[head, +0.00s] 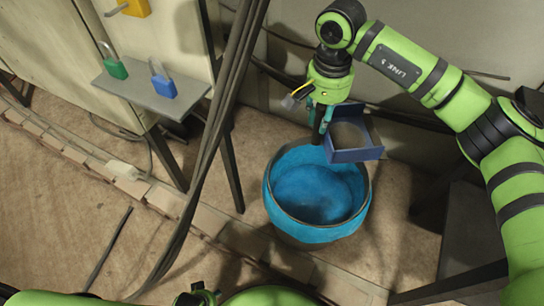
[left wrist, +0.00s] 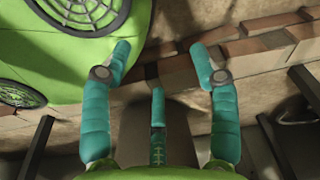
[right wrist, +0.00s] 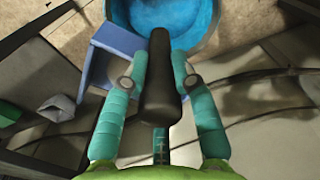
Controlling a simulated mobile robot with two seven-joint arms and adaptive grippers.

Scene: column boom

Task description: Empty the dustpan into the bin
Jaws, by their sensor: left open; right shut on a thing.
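The dustpan (head: 358,155) is a blue pan with a grey inside and a black handle. My right gripper (head: 320,112) is shut on the black handle, which shows between its fingers in the right wrist view (right wrist: 160,85). The pan hangs tilted above the back right rim of the bin. I see no loose dirt in it. The bin (head: 285,220) is a round blue tub standing on the floor; its inside looks empty from here. It also shows at the top of the right wrist view (right wrist: 178,14). My left gripper (left wrist: 162,50) is open and empty, away from the bin.
Dark cables or posts cross the head view left of the bin. A grey shelf (head: 140,92) holds a green padlock (head: 116,68) and a blue padlock (head: 163,87). A row of bricks (head: 160,197) runs along the floor. Pale wall panels stand behind the bin.

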